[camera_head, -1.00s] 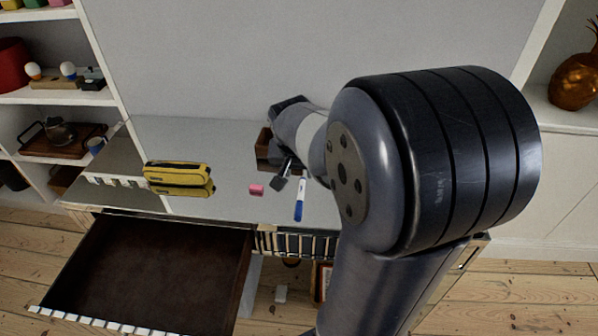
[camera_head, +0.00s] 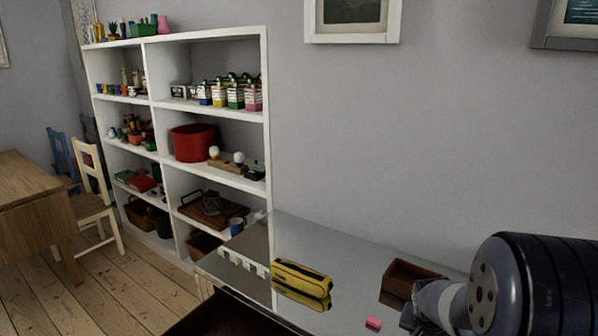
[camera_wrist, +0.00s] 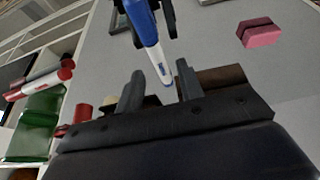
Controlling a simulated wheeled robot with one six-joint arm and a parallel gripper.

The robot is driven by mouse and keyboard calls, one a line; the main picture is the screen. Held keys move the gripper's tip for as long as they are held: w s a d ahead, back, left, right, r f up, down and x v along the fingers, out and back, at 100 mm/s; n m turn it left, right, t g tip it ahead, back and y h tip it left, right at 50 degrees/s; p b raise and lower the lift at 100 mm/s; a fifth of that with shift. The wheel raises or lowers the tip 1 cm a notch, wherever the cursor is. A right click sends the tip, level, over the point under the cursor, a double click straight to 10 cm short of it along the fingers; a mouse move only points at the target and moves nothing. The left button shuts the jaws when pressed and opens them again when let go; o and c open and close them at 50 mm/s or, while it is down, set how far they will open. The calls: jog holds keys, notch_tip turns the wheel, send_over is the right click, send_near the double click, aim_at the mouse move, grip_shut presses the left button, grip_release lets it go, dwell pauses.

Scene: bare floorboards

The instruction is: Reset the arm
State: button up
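My arm (camera_head: 505,285) shows at the lower right of the head view, bent over the glossy desk. In the wrist view my gripper (camera_wrist: 160,70) has its two fingers apart, with nothing clamped between them. A blue and white marker (camera_wrist: 149,35) lies beyond the fingers, its white end showing in the gap. A pink eraser (camera_wrist: 259,32) lies to the right, apart from the gripper; it also shows in the head view (camera_head: 373,323). The gripper's fingers are hidden in the head view.
A yellow pencil case (camera_head: 302,279) and a brown wooden box (camera_head: 398,287) rest on the desk (camera_head: 345,250). The dark open drawer (camera_head: 215,318) shows at the bottom edge. A white shelf (camera_head: 266,130) stands behind on the left, a chair (camera_head: 92,205) and wooden table (camera_head: 40,195) farther left.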

jog(key=shift+x, duration=1.05)
jog(key=shift+a+r, duration=0.1)
jog(key=shift+r, duration=0.9)
